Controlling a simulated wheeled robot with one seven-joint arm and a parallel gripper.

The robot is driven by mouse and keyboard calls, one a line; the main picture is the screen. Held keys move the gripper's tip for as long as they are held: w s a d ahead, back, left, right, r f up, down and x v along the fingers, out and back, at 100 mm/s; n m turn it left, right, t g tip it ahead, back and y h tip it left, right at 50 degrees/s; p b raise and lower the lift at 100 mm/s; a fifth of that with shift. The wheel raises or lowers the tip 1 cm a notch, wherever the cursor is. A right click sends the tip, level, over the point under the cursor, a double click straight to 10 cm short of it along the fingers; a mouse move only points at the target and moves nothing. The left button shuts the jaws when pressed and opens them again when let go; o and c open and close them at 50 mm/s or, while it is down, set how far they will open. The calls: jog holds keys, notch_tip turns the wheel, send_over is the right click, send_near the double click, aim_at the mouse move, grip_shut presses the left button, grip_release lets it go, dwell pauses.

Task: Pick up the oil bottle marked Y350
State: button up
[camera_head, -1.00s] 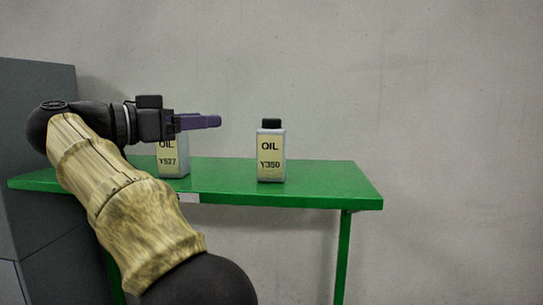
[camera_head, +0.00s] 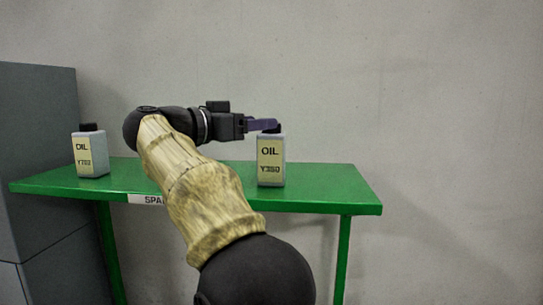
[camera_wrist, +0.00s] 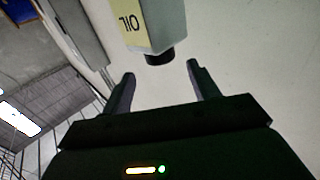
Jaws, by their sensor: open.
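The oil bottle marked Y350 (camera_head: 271,162) stands upright on the green table, right of the middle, with a grey body, yellow label and dark cap. My gripper (camera_head: 268,124) is level with its cap and overlaps it in the head view. In the wrist view the bottle (camera_wrist: 156,22) appears upside down, its black cap (camera_wrist: 159,58) just beyond the gap between my open fingertips (camera_wrist: 161,72). The fingers are empty; I see no contact.
Another oil bottle (camera_head: 90,155) stands at the table's left end; its number is hard to read. The green table (camera_head: 330,190) is clear to the right of Y350. A grey cabinet (camera_head: 40,170) stands at the left, and a plain wall is behind.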

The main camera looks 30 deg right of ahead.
jog(key=shift+a, duration=0.1)
jog(key=shift+w+d+f+p, duration=0.15)
jog(key=shift+w+d+p, duration=0.1)
jog(key=shift+d, duration=0.65)
jog(key=shift+w+d+f+p, duration=0.15)
jog(key=shift+d+p, duration=0.1)
jog(key=shift+d, duration=0.6)
jog(key=shift+w+d+f+p, duration=0.15)
jog(key=shift+w+d+p, duration=0.1)
jog(key=shift+d, duration=0.65)
jog(key=shift+a, duration=0.1)
grip_shut()
